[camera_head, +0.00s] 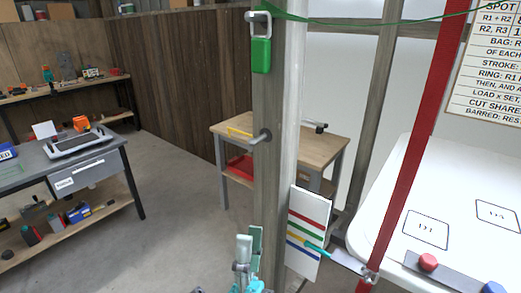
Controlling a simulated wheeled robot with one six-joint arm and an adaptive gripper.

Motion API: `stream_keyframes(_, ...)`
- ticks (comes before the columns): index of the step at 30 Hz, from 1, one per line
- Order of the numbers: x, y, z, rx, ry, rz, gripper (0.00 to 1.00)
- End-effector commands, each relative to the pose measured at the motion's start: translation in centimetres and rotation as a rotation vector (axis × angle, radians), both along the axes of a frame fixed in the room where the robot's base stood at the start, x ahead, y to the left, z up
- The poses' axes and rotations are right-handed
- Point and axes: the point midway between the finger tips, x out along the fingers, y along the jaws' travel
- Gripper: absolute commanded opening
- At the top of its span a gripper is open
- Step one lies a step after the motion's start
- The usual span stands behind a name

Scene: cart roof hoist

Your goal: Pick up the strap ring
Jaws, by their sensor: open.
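A red strap (405,165) runs down from the top right to a small metal fitting (370,276) at its lower end, beside the white table. The fitting may be the strap ring, but it is too small to tell. A pale ring-shaped loop (259,23) with a green block (261,55) under it hangs on a hook high on the wooden post. My gripper (248,245) is open at the bottom centre, in front of the post's lower part. It is well left of the strap's end and far below the pale loop. Nothing shows between its fingers.
The wooden post (268,185) stands close behind my gripper, with a peg (264,136) partway up. The white table (450,190) holds red and blue knobs. Open floor (185,200) lies left.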

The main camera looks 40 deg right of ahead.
Motion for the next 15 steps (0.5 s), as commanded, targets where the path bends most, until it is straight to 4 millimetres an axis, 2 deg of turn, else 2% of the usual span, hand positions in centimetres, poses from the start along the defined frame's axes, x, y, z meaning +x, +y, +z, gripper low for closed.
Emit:
stream_keyframes(1,0.7,-0.2,1.5,0.046,-0.064,0.008,0.65)
stream_keyframes(3,1.4,-0.6,3.2,0.111,-0.142,0.019,0.65)
stream_keyframes(15,5.3,-2.6,12.1,0.511,-0.545,0.111,0.65)
